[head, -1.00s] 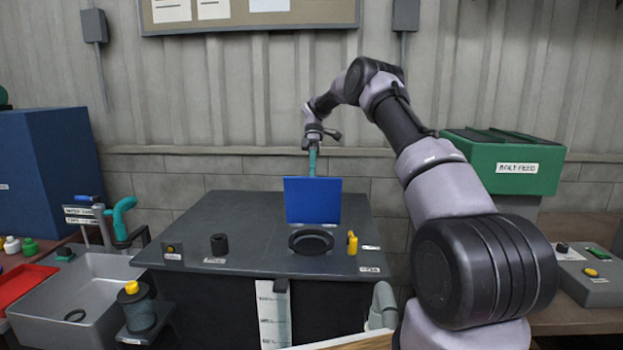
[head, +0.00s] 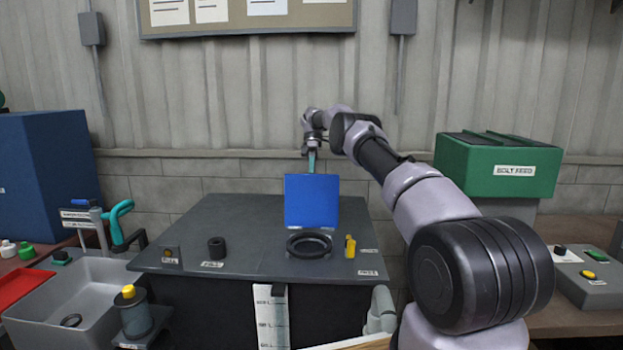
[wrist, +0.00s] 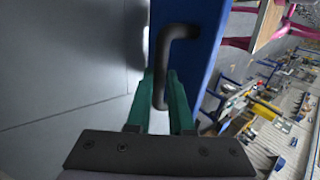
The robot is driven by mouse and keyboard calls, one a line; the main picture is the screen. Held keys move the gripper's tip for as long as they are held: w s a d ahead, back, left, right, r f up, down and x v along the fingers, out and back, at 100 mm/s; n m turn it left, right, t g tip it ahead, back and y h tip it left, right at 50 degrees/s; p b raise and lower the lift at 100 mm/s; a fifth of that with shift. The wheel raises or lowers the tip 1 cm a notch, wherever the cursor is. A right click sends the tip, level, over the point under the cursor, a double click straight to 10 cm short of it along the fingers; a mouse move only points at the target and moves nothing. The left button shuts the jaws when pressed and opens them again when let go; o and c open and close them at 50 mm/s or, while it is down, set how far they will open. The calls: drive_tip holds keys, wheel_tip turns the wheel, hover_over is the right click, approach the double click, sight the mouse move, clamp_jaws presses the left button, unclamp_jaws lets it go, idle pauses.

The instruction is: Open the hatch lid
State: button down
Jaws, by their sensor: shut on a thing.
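The blue hatch lid (head: 312,201) stands raised, close to upright, on the dark grey cabinet top, behind a black ring (head: 309,244). In the wrist view the lid (wrist: 205,50) shows edge-on with a black bar handle (wrist: 162,62). My gripper (head: 312,160) is at the lid's upper edge, on its far side. In the wrist view the green fingers of my gripper (wrist: 166,95) are shut on the handle. The lid hides the fingertips and handle in the head view.
A black knob (head: 217,247) and a yellow part (head: 350,246) are on the cabinet top beside the ring. A grey sink (head: 75,300) is at left. A green bolt feed bin (head: 497,165) stands at right. The wall is behind the cabinet.

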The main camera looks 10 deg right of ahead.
drive_tip(key=shift+f, duration=0.3)
drive_tip(key=c, duration=0.8)
unclamp_jaws()
drive_tip(key=shift+r, duration=0.35)
